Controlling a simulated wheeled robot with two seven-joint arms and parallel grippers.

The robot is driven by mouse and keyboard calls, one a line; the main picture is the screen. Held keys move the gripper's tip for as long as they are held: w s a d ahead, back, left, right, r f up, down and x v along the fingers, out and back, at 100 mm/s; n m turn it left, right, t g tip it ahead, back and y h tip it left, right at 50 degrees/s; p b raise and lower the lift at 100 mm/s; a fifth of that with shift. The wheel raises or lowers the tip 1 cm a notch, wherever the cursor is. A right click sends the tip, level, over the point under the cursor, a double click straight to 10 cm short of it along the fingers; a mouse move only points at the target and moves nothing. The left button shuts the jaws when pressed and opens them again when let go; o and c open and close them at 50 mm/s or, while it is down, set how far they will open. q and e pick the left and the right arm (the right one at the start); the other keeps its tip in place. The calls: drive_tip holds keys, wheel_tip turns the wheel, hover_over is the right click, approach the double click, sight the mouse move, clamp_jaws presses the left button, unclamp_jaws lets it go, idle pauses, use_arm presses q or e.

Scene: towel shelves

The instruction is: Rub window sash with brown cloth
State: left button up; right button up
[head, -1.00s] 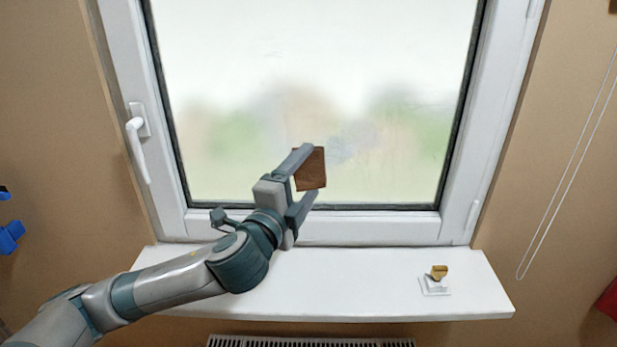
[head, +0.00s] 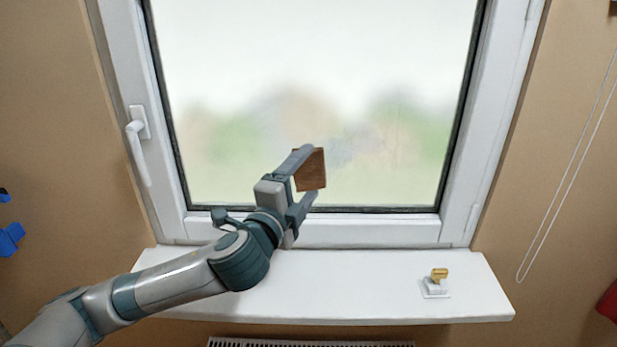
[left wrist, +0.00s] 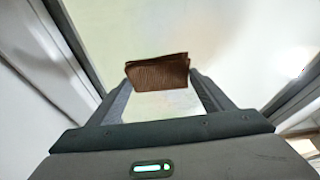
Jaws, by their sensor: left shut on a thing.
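The brown cloth (head: 312,170) is a small folded square held between the fingers of my left gripper (head: 309,172). In the left wrist view the cloth (left wrist: 157,72) spans the gap between the fingertips of my left gripper (left wrist: 157,78). The white window sash (head: 350,228) frames a large pane (head: 320,90). In the head view the cloth shows in front of the lower middle of the pane, above the bottom rail. I cannot tell whether it touches the glass. My right gripper is not in view.
A white sill (head: 370,285) runs below the window. A small white and gold object (head: 437,281) stands on its right part. A white handle (head: 138,150) is on the sash's left side. A radiator (head: 310,342) lies below and a cord (head: 570,190) hangs at right.

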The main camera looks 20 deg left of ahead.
use_arm(q)
drive_tip(key=shift+w+a, duration=0.15)
drive_tip(key=shift+w, duration=0.3)
drive_tip(key=shift+w+d+p, duration=0.25)
drive_tip(key=shift+d+p, duration=0.05)
drive_tip(key=shift+d, duration=0.55)
drive_tip(key=shift+w+d+p, duration=0.2)
drive_tip(key=shift+d+p, duration=0.1)
drive_tip(key=shift+d, duration=0.55)
drive_tip(key=shift+w+d+p, duration=0.25)
drive_tip(key=shift+d, duration=0.55)
drive_tip(key=shift+w+d+p, duration=0.2)
drive_tip(key=shift+w+d, duration=0.05)
drive_tip(key=shift+d, duration=0.55)
drive_tip(key=shift+w+d, duration=0.1)
drive_tip(key=shift+d, duration=0.35)
drive_tip(key=shift+w+d+p, duration=0.2)
drive_tip(key=shift+d, duration=0.45)
drive_tip(key=shift+w+d+p, duration=0.2)
drive_tip(key=shift+d, duration=0.45)
